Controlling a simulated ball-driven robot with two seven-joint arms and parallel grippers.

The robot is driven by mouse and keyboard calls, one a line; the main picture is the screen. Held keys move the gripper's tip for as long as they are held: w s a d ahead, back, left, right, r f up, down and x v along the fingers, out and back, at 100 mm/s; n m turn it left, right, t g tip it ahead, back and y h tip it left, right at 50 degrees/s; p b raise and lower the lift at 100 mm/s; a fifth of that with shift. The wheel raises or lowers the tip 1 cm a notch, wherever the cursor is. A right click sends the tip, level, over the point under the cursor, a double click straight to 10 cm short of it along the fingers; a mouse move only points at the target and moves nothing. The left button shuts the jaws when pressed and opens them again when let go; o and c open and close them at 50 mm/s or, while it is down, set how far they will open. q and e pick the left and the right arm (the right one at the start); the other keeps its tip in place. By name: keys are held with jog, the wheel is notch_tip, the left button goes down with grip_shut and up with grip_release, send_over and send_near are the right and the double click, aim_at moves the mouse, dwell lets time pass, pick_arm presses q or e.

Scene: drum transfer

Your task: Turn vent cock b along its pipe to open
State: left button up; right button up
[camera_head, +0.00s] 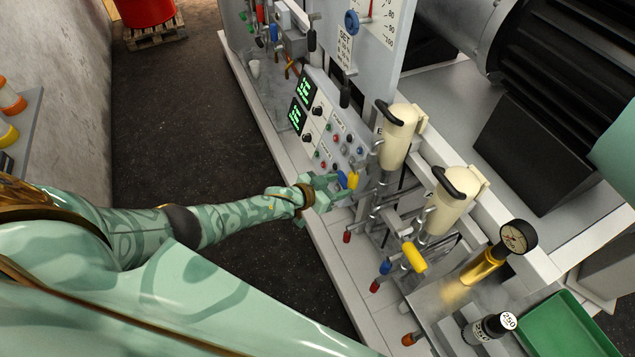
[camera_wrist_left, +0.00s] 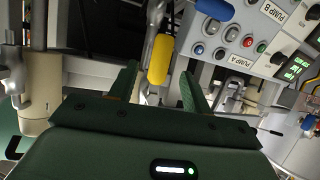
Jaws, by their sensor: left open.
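A yellow cock handle (camera_head: 353,180) sits on the pipework below the farther cream cylinder, which carries a partly hidden letter B; I take it as vent cock b. In the left wrist view the yellow handle (camera_wrist_left: 160,60) hangs just ahead of my fingers, between their lines. My left gripper (camera_head: 335,186) is open and close to the handle; I cannot tell whether it touches. Its two dark green fingers (camera_wrist_left: 158,88) show apart in the wrist view. A second yellow handle (camera_head: 414,257) is on the nearer cylinder's pipework. My right gripper is not in view.
Two cream cylinders (camera_head: 396,138) (camera_head: 449,201) with black handles stand right of the gripper. A blue lever (camera_head: 342,179) is close to the gripper. A button panel (camera_head: 330,135) stands behind. Red-tipped levers (camera_head: 347,237) and a gauge (camera_head: 517,237) are nearer. The dark floor (camera_head: 190,110) is open at left.

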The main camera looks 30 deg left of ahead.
pick_arm(q)
jog(key=p+v, duration=0.2)
jog(key=v, duration=0.6)
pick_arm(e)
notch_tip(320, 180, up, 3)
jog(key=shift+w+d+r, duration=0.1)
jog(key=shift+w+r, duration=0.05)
